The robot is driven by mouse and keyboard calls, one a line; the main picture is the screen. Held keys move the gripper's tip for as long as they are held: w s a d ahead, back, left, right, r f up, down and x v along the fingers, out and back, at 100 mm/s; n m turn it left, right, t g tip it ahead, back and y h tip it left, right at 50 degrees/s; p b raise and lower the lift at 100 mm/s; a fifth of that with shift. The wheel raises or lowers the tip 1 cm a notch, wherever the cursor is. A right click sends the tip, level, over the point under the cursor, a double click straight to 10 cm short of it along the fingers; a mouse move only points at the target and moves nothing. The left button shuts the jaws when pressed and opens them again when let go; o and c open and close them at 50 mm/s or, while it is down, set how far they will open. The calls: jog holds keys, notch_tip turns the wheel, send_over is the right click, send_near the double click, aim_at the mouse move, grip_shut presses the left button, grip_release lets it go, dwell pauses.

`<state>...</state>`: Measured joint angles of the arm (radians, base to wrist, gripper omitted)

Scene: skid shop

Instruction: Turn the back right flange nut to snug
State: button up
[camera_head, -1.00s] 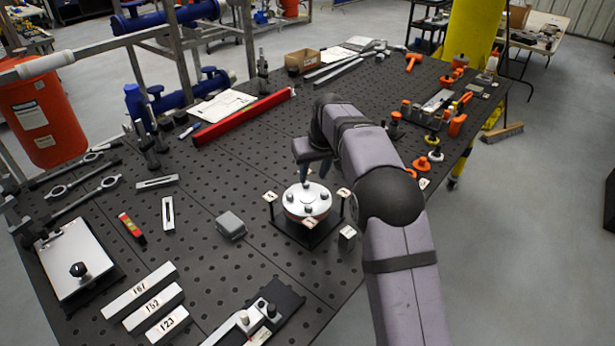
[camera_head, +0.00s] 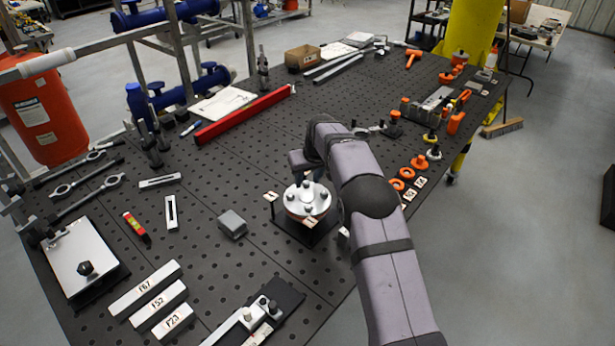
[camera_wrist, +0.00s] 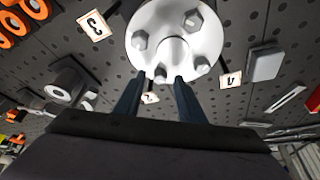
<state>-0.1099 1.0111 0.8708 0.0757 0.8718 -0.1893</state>
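The round silver flange (camera_head: 318,192) with several nuts and a central stub sits on a dark square stand on the bench. It fills the top of the wrist view (camera_wrist: 215,42). My gripper (camera_wrist: 159,82) points at the flange's rim with its two dark fingers apart. One flange nut (camera_wrist: 160,73) shows between the fingertips, with clear gaps on both sides; whether the fingers are down around it I cannot tell. Other nuts show at left (camera_wrist: 139,41), top (camera_wrist: 192,19) and right (camera_wrist: 203,70). In the head view, my gripper is at the flange's back edge, its fingertips mostly hidden.
Small numbered cards (camera_wrist: 95,25) stand around the flange. A grey block (camera_head: 232,224) lies left of the stand. Labelled bars (camera_head: 158,305) lie at front left, a red beam (camera_head: 243,115) behind, and orange parts (camera_head: 408,173) to the right. Bench left of the flange is fairly open.

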jog(key=shift+w+a+f, duration=0.1)
jog(key=shift+w+f, duration=0.1)
jog(key=shift+f, duration=0.3)
grip_shut()
jog(key=shift+m, duration=0.4)
jog(key=m, duration=0.1)
jog(key=m+h, duration=0.1)
jog(key=m, duration=0.1)
jog(key=shift+a+h, duration=0.25)
jog(key=shift+h, duration=0.05)
jog(key=shift+a+m+h+p, duration=0.2)
jog(key=shift+m+h+p, duration=0.45)
jog(key=shift+m, duration=1.15)
